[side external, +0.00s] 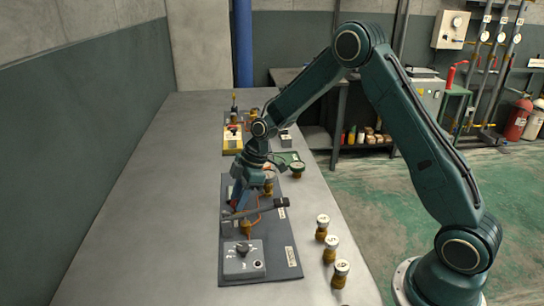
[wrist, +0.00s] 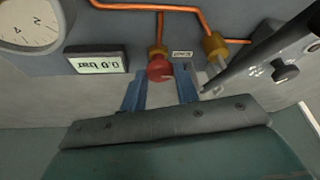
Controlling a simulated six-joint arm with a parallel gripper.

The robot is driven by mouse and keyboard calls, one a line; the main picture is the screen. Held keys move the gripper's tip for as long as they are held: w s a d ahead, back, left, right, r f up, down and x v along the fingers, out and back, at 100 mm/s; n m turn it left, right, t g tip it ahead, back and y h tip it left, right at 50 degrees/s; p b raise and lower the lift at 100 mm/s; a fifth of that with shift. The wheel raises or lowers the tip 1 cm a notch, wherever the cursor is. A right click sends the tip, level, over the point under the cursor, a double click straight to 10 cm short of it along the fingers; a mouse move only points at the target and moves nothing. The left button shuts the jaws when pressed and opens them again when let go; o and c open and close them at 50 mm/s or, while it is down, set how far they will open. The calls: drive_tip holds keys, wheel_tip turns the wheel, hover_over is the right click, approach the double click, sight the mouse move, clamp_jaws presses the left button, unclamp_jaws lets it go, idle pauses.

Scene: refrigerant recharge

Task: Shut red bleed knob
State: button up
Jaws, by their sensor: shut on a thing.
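The red bleed knob (wrist: 159,68) shows in the wrist view below a brass fitting on a copper pipe, between the two blue fingers of my gripper (wrist: 160,80). The fingers are shut on the knob, one at each side; the exact contact is hard to see. In the side view my gripper (side external: 242,198) reaches down over the dark panel (side external: 280,238), and the knob cannot be made out there. A digital display (wrist: 97,64) left of the knob reads 0.0 bar.
A round dial (wrist: 28,24) sits at upper left in the wrist view. A dark bar (wrist: 262,62) runs close to the right finger. Several brass, white-capped cylinders (side external: 331,246) stand right of the panel. The table (side external: 140,215) is clear on the left.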

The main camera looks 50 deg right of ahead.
drive_tip(key=m+t+h, duration=0.1)
drive_tip(key=m, duration=0.3)
drive_tip(key=shift+s+a, duration=0.1)
drive_tip(key=shift+s, duration=0.05)
drive_tip(key=m, duration=0.2)
drive_tip(key=m+t+h, duration=0.1)
drive_tip(key=m, duration=0.1)
drive_tip(key=shift+a+h, duration=0.2)
drive_tip(key=shift+h, duration=0.1)
drive_tip(key=m+h, duration=0.1)
drive_tip(key=m, duration=0.3)
drive_tip(key=shift+s+a, duration=0.1)
drive_tip(key=shift+a, duration=0.05)
drive_tip(key=m+h, duration=0.2)
drive_tip(key=m, duration=0.3)
drive_tip(key=shift+a, duration=0.1)
drive_tip(key=o, duration=1)
drive_tip(key=shift+c, duration=0.2)
drive_tip(key=shift+r, duration=0.15)
drive_tip(key=v, duration=1.3)
drive_tip(key=shift+a+r, duration=0.15)
drive_tip(key=shift+r, duration=0.15)
